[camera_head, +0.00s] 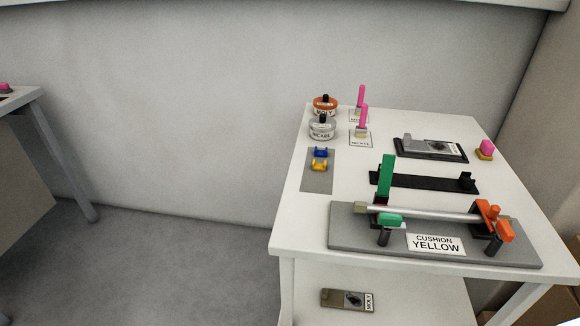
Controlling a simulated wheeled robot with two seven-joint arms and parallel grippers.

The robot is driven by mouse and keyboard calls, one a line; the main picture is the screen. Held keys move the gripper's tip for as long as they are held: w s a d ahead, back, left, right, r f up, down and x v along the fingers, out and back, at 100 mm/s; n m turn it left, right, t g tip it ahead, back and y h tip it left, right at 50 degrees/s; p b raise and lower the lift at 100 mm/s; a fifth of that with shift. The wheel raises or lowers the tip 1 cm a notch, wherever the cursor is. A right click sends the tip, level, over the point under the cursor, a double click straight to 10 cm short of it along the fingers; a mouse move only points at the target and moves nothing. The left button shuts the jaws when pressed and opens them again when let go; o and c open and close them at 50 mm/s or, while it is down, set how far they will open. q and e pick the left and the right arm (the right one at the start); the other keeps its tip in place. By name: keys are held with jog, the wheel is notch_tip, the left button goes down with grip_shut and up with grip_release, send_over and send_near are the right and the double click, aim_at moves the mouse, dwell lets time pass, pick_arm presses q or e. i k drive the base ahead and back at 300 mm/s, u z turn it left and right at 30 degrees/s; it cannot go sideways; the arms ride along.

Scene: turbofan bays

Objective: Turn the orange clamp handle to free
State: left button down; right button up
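The orange clamp handle (505,231) is at the right end of a grey fixture plate (350,237) on the white table. It sits on an orange clamp (487,209) with a dark post below. A silver rod (430,213) lies across the fixture from the green clamp side to the orange clamp. The green clamp handle (389,220) is at the left end, below an upright green block (387,178). Neither of my grippers shows in the head view.
A label reading CUSHION YELLOW (436,245) is on the fixture. Behind stand a black bar (425,182), a grey device (430,147), a pink block (487,148), two jars (322,127), pink-handled brushes (363,116) and blue and yellow clips (320,160). Open floor (180,270) lies left.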

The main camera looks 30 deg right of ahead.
aim_at(503, 230)
jog(key=u, duration=1.1)
jog(key=i, duration=2.35)
jog(key=z, duration=2.7)
jog(key=i, duration=1.7)
jog(key=z, duration=3.05)
